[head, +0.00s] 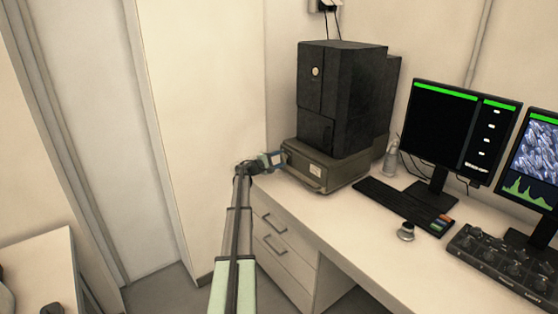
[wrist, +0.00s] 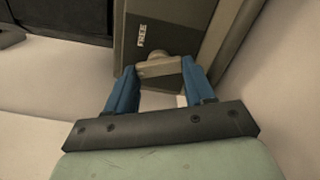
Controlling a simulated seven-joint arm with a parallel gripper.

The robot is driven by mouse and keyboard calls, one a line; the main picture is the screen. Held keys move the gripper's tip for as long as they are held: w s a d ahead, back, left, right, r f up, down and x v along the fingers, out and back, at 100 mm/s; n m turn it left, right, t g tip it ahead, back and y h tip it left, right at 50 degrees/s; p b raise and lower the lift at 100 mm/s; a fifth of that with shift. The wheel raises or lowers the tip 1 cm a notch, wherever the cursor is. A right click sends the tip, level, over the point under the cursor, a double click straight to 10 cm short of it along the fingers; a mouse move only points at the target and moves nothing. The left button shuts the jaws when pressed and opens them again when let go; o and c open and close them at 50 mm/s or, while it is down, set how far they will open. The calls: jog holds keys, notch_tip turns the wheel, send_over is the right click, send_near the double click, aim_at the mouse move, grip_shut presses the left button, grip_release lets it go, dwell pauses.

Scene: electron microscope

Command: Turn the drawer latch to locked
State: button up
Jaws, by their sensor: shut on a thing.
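The drawer latch (wrist: 158,68) is a small beige knob with a bar. It sits on the face of a grey-brown drawer unit (head: 325,172) under the black microscope cabinet. In the wrist view a dark label reading "FREE" (wrist: 142,36) is beside the latch. My gripper (wrist: 160,82) has its two blue fingers on either side of the latch bar, shut on it. In the head view my gripper (head: 272,159) reaches the left end of the drawer unit, and the latch is hidden there.
The black cabinet (head: 340,95) stands on the drawer unit. A clear bottle (head: 391,158), a keyboard (head: 405,205), a monitor (head: 450,130) and a control panel (head: 505,258) are to the right on the white desk (head: 340,225). Desk drawers with handles (head: 274,222) are below.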

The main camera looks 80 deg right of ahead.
jog(key=shift+f+n, duration=0.1)
jog(key=shift+n, duration=2.1)
jog(key=o, duration=1)
jog(key=shift+o, duration=0.2)
jog(key=shift+a, duration=0.1)
jog(key=v, duration=1.3)
jog(key=shift+w+a, duration=0.25)
